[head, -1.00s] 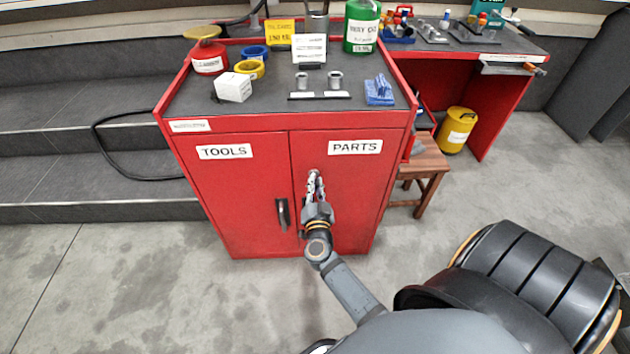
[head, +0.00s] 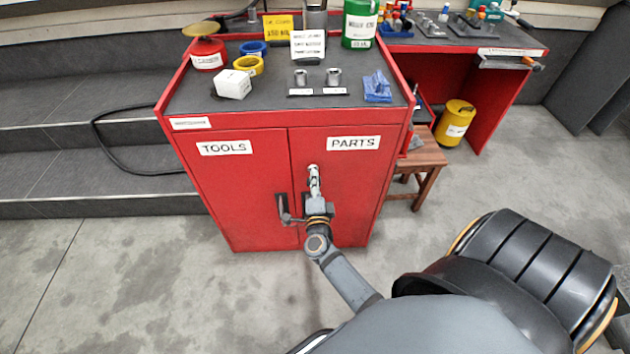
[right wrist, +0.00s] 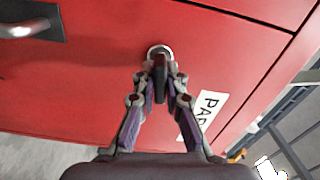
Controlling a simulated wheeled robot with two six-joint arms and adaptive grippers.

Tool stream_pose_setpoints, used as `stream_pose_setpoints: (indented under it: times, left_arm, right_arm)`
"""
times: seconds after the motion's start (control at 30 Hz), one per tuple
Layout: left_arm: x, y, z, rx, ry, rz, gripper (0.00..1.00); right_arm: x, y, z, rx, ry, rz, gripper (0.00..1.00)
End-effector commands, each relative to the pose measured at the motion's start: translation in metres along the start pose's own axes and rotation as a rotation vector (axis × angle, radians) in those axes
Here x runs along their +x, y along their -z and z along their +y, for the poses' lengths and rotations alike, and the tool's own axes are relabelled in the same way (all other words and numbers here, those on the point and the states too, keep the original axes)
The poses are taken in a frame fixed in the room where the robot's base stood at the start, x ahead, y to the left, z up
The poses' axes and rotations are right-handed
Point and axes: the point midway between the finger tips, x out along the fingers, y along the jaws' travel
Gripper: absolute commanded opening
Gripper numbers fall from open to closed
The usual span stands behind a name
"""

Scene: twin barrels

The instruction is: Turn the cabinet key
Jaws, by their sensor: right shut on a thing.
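The red cabinet (head: 240,190) has a left door labelled TOOLS and a right door labelled PARTS. My right gripper (head: 313,172) reaches the upper part of the PARTS door, below its label. In the right wrist view, the right gripper (right wrist: 159,80) is shut on the dark key (right wrist: 160,85), with one finger on each side. The key stands at a round silver lock (right wrist: 159,49) in the red door. In the head view my fingers hide the key and most of the lock. My left gripper is not in view.
A dark handle (head: 283,209) is on the TOOLS door, close to my right wrist. Another handle (right wrist: 28,28) shows in the right wrist view. A wooden stool (head: 424,162) stands right of the cabinet. Cans, tape rolls and sockets are on the cabinet top. The floor in front is clear.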

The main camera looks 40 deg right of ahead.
Motion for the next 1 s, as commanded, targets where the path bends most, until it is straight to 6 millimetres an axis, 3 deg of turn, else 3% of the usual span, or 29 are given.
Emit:
stream_pose_setpoints:
  times: [0.4,0.93,0.97,1.0]
  left_arm:
    - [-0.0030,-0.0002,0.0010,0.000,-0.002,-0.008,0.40]
    - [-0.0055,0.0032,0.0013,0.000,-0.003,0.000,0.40]
    - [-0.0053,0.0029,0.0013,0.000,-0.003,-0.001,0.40]
    - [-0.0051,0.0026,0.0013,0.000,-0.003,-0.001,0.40]
  right_arm:
    - [-0.0002,-0.0001,0.0012,0.167,-0.001,-0.001,0.00]
    - [-0.0002,-0.0001,0.0012,0.186,-0.001,0.000,0.00]
    - [-0.0002,-0.0001,0.0012,0.186,-0.001,0.000,0.15]
    - [-0.0002,-0.0001,0.0012,0.186,-0.001,0.000,0.20]
